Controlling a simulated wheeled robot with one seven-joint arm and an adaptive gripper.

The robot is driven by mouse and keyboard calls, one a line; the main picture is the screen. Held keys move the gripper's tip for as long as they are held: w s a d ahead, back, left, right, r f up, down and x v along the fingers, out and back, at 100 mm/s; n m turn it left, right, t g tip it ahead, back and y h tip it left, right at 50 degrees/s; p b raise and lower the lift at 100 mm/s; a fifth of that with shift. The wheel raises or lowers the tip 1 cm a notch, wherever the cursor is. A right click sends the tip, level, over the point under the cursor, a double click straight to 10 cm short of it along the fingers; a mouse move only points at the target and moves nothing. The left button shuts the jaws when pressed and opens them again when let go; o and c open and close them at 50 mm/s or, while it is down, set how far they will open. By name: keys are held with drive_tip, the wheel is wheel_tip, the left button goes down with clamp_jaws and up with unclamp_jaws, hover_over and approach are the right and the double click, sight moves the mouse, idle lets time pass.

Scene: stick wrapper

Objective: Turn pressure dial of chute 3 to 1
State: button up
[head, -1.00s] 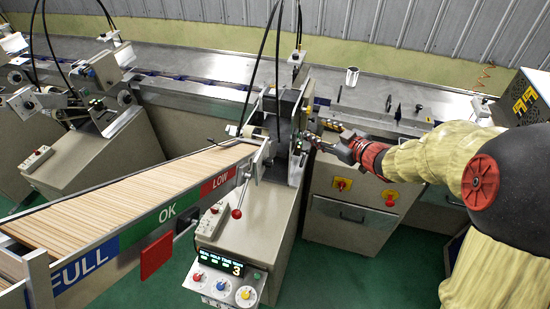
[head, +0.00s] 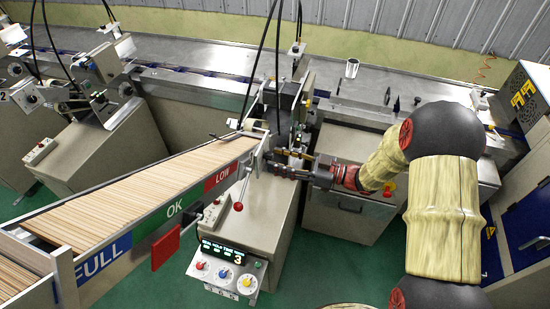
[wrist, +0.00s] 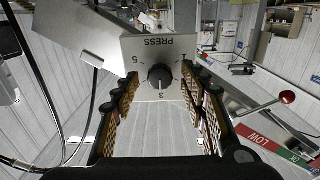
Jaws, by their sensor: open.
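In the wrist view the pressure dial (wrist: 160,77) is a round black knob on a grey plate (wrist: 140,48) marked PRESS, with 5 at left, 3 at bottom and 1 at upper right. A small light mark on the knob appears to point down towards 3, though it is tiny. My gripper (wrist: 160,82) is open, with one finger on each side of the knob; contact cannot be told. In the head view my gripper (head: 274,161) is at the upper end of chute 3 (head: 130,205), where the dial is hidden or too small to make out.
Black cables (head: 268,75) hang above.

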drive_tip(key=shift+x, duration=0.8)
drive_tip(key=c, duration=0.3)
drive_tip(key=c, duration=0.8)
clamp_jaws()
drive_tip(key=shift+n+b, duration=0.4)
drive_tip(key=shift+w+n+b, duration=0.1)
drive_tip(key=shift+n+b, duration=11.4)
drive_tip(key=shift+b, duration=2.6)
